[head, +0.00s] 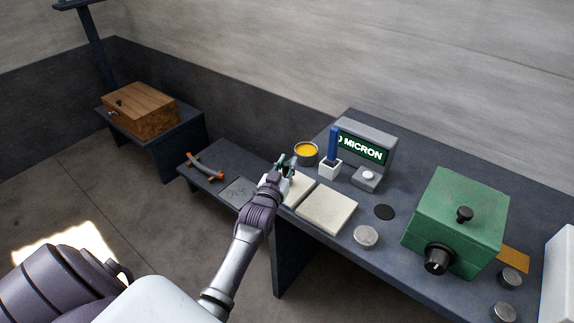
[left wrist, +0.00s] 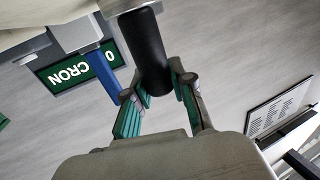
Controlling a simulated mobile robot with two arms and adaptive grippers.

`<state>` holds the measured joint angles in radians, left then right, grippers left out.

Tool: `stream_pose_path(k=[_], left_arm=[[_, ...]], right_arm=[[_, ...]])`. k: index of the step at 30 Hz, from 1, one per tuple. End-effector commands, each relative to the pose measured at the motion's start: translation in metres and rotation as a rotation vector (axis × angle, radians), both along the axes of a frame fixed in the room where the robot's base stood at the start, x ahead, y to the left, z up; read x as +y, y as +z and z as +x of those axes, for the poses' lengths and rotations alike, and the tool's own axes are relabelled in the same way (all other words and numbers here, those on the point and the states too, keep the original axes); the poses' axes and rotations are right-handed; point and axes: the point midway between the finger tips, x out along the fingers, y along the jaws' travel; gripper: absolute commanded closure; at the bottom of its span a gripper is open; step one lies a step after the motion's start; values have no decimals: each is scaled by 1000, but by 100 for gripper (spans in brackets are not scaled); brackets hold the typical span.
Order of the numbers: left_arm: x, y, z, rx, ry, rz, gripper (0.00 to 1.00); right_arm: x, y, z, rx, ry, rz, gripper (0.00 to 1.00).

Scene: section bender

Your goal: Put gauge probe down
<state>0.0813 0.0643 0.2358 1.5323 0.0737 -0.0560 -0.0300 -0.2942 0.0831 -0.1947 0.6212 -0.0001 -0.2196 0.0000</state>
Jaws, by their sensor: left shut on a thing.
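My left gripper (head: 286,164) is above the near left edge of the workbench, by the pale pads. In the left wrist view, the gripper (left wrist: 162,92) is shut on a dark, round-bodied piece (left wrist: 147,45), which I take to be the gauge probe. In the head view the fingers and arm largely hide it. A grey gauge with a green "MICRON" display (head: 364,147) stands to the right of the gripper; the display (left wrist: 75,70) also shows in the wrist view. A blue upright piece (head: 333,142) stands in a white holder (head: 330,169) beside it. My right gripper is out of view.
Two pale pads (head: 327,207) lie near the bench's front edge. A yellow-filled cup (head: 306,153) stands behind the gripper. A dark disc (head: 384,212) and metal discs (head: 366,237) lie right of the pads. A green box (head: 456,218) stands farther right.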

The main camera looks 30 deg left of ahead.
Motion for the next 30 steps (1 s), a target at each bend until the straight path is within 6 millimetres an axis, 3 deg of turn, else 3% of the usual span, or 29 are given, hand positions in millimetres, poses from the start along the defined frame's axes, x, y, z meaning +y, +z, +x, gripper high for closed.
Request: stream_pose_path(k=[4,5,9,21,30], left_arm=[[0,-4,0,-1,0,0,100],[0,-5,0,0,0,0,75],[0,-4,0,0,0,0,52],[-1,1,-2,0,0,-1,51],[-15,-2,-60,2,0,-1,51]], right_arm=[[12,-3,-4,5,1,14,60],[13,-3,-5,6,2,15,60],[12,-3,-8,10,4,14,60],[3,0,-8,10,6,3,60],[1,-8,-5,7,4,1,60]])
